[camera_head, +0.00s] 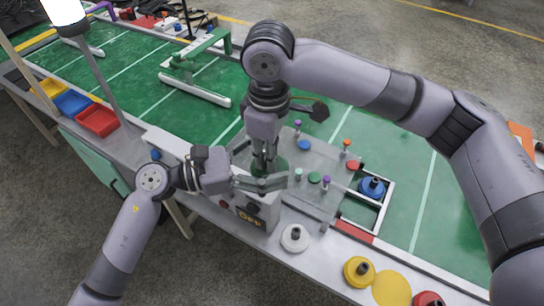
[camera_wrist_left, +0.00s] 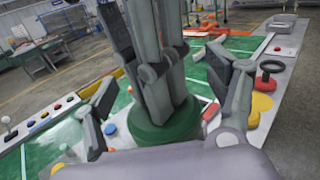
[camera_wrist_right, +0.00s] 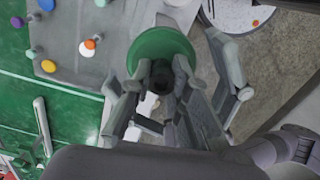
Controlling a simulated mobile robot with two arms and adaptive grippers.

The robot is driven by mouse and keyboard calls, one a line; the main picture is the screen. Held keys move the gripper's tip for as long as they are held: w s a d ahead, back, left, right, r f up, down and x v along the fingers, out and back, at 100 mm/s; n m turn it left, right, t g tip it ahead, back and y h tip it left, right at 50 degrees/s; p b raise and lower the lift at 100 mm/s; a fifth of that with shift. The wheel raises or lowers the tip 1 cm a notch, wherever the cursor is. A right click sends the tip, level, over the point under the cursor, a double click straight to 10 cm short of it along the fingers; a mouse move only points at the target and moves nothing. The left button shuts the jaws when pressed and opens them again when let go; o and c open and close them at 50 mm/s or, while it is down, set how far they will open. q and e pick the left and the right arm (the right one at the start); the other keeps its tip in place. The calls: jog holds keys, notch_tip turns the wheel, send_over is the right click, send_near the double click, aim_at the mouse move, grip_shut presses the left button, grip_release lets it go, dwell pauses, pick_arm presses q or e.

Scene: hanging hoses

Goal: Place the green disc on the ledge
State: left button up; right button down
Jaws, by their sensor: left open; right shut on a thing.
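The green disc (camera_wrist_right: 150,45) has a black knob (camera_wrist_right: 162,76). My right gripper (camera_wrist_right: 160,80) is shut on that knob and points down in the head view (camera_head: 265,165). The disc also shows below its fingers in the left wrist view (camera_wrist_left: 150,130). My left gripper (camera_wrist_left: 170,110) is open, with its fingers spread on either side of the disc; I cannot tell whether they touch it. In the head view the disc (camera_head: 278,166) is partly hidden by both grippers. A grey ledge (camera_head: 326,262) runs along the table's near edge.
A white disc (camera_head: 294,238), a yellow disc (camera_head: 358,270) and a red disc (camera_head: 428,299) lie along the near edge. A blue disc (camera_head: 371,188) sits by a white frame. Coloured pegs stand on a grey panel. A grey box (camera_head: 250,211) is just below my grippers.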

pick_arm(q)
jog(key=s+a, duration=0.2)
jog(key=a, duration=1)
jog(key=s+d+r, duration=0.5)
jog(key=d+r, duration=0.3)
jog(key=r, duration=0.1)
jog(key=w+d, duration=0.2)
jog(key=d, duration=0.9)
jog(key=shift+m+g, duration=0.3)
jog(key=shift+g, duration=0.1)
pick_arm(e)
jog(key=s+d+r+m, duration=0.6)
jog(key=d+r+m, duration=0.2)
jog(key=r, duration=0.2)
pick_arm(q)
jog(key=shift+d, duration=0.1)
